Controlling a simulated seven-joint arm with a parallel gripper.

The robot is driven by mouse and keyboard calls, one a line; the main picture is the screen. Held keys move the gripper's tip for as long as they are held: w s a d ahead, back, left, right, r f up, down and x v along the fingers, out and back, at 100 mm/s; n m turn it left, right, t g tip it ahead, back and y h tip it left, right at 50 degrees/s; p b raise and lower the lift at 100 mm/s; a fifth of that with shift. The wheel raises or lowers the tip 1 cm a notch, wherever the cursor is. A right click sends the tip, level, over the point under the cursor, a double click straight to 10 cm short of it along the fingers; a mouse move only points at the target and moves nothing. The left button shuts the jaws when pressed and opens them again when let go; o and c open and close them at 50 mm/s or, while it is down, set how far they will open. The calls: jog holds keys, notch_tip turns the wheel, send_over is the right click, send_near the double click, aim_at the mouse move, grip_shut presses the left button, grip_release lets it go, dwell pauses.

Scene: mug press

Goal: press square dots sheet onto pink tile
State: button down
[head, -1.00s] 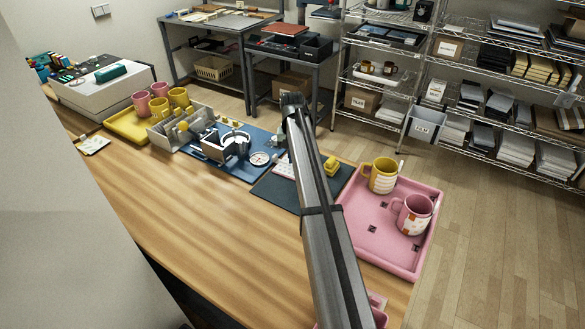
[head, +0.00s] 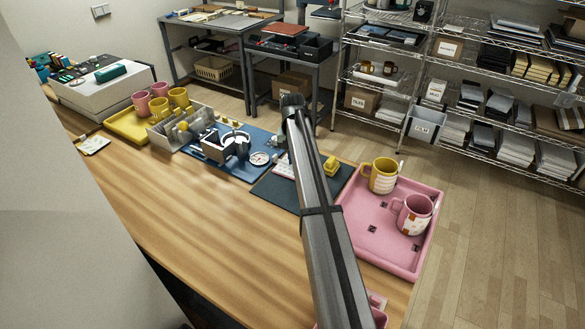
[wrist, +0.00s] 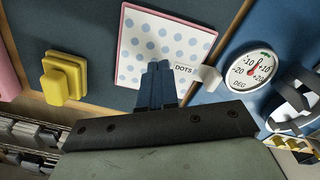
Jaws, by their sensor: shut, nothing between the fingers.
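The dots sheet (wrist: 193,49), white with pale blue dots and a "DOTS" label tab, lies over the pink tile (wrist: 168,11). My gripper (wrist: 158,72) is shut and empty. Its fingertips appear over the near part of the sheet, beside the label. I cannot tell whether they touch it. In the head view my arm hides the gripper and part of the sheet (head: 282,168).
A yellow block with a raised grip (wrist: 64,78) sits left of the tile on the dark mat (head: 278,193). A round dial gauge (wrist: 252,68) and fixture are to the right. A pink tray (head: 372,254) holds two mugs. The wooden bench front (head: 190,205) is clear.

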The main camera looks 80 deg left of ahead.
jog(key=shift+f, duration=0.7)
dwell(1.1)
jog(key=shift+r, duration=0.15)
jog(key=shift+r, duration=2.9)
jog(key=shift+w, duration=0.1)
